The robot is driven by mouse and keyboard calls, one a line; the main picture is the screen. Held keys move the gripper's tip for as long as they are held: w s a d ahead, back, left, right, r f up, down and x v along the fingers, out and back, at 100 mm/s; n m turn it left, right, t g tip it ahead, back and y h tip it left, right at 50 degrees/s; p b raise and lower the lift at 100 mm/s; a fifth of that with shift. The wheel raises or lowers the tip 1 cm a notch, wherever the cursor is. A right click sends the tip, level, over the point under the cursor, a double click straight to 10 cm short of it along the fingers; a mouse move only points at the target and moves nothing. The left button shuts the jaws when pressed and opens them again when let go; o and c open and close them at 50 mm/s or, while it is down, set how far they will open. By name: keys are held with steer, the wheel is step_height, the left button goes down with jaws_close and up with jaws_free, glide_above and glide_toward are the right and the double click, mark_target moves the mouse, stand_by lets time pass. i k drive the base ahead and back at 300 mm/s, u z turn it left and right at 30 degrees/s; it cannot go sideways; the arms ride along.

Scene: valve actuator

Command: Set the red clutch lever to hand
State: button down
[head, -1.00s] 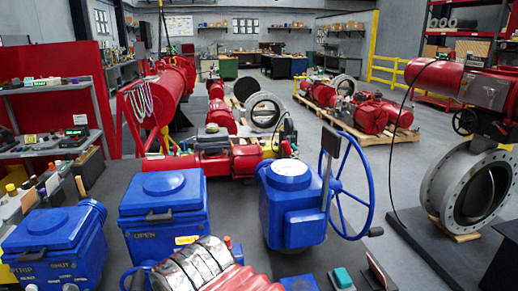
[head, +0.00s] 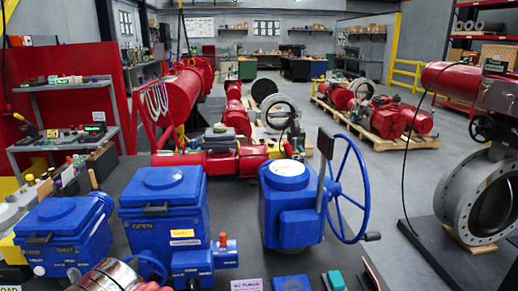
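A small red-topped piece (head: 223,240) stands on the blue housing (head: 194,265) at bottom centre-left in the head view. It may be the red clutch lever, but it is too small to tell its shape or setting. A blue actuator (head: 290,205) with a round white top stands to the right of it. The actuator carries a blue handwheel (head: 362,190) on its right side. A dark upright plate (head: 326,142) rises between the two. A pale label (head: 247,285), not clearly legible, sits at the bottom edge.
Two blue boxes (head: 160,205) (head: 62,235) crowd the bench at left. A teal block (head: 336,279) lies at the front. A large grey flanged valve (head: 485,195) stands at right.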

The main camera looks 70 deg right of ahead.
mark_target(287, 146)
steer(key=u, duration=1.15)
steer(key=k, duration=2)
steer(key=z, duration=0.5)
steer(key=i, duration=0.35)
